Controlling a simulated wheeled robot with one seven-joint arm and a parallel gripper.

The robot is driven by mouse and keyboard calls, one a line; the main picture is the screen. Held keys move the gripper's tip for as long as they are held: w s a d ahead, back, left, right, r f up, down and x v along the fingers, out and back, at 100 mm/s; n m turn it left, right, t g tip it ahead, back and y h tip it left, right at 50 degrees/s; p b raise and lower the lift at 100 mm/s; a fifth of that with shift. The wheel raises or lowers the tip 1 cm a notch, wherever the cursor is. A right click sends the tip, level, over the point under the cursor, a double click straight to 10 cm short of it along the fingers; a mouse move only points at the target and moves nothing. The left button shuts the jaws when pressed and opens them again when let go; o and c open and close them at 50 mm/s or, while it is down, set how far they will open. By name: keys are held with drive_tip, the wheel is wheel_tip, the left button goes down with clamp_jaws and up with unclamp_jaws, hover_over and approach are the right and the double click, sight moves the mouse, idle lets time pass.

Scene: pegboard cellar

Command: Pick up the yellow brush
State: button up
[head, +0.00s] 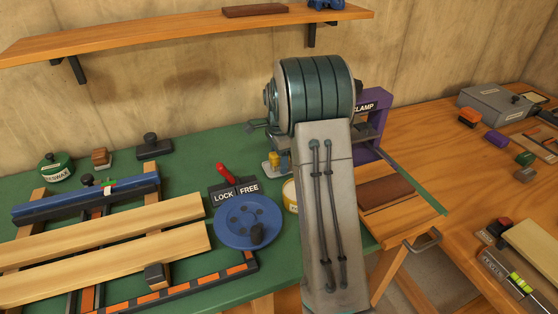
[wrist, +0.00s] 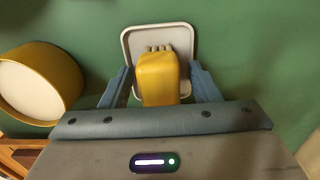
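The yellow brush (wrist: 160,76) lies on or over a small pale square tray (wrist: 186,38) in the wrist view, with pale bristle-like tufts at its far end. My gripper (wrist: 160,84) is open, with one blue-grey finger on each side of the brush and a narrow gap on both sides. Its near end is hidden by the gripper body. In the head view a small yellow shape, apparently the brush (head: 274,159), shows just left of my arm, which hides my fingers.
A yellow round container with a white top (wrist: 40,86) stands close left of my gripper in the wrist view. A blue disc (head: 248,222), a LOCK/FREE red lever (head: 226,172) and wooden boards (head: 100,232) lie left on the green top. A purple clamp frame (head: 370,125) stands right.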

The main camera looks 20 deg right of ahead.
drive_tip(key=c, duration=0.9)
wheel_tip(320, 180, up, 10)
drive_tip(key=shift+r+p, duration=0.1)
drive_tip(key=shift+p, duration=0.3)
drive_tip(key=o, duration=0.3)
drive_tip(key=shift+c, duration=1)
